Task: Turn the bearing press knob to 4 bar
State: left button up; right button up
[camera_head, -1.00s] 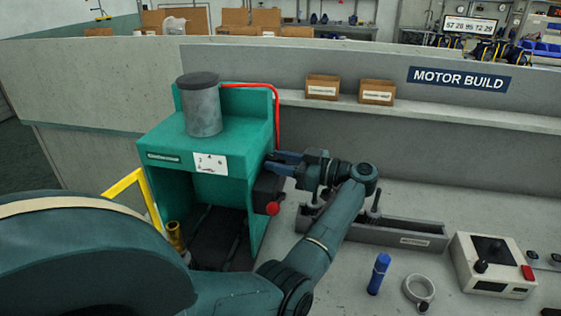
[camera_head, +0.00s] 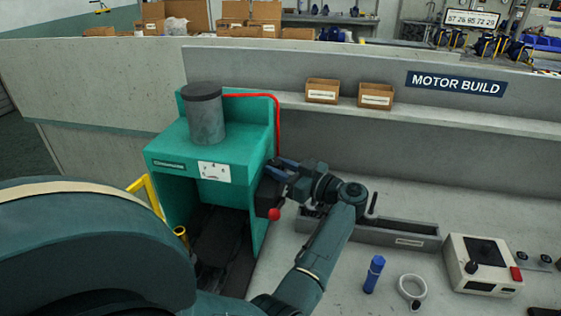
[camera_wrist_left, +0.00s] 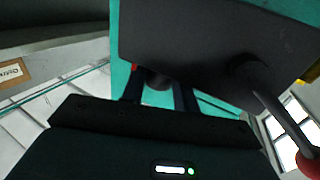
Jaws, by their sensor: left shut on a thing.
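The bearing press is a teal housing (camera_head: 225,143) with a grey cylinder (camera_head: 206,118) on top and a white scale plate (camera_head: 214,172) on its front; the plate's marks are too small to read. My left gripper (camera_head: 279,168) is at the press's right side, above a black box (camera_head: 268,194) with a red-ball lever (camera_head: 274,214). In the left wrist view, the fingers (camera_wrist_left: 158,88) are closed around a small dark round knob (camera_wrist_left: 158,79). The knob is mostly hidden in the head view, and its setting cannot be read. My right gripper is not in view.
A grey tray (camera_head: 395,234) lies right of my forearm. A blue tube (camera_head: 373,274), a white ring (camera_head: 412,290) and a control box (camera_head: 482,264) stand on the bench.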

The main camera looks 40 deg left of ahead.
pick_arm(q)
jog(key=o, duration=1)
jog(key=shift+d, duration=0.15)
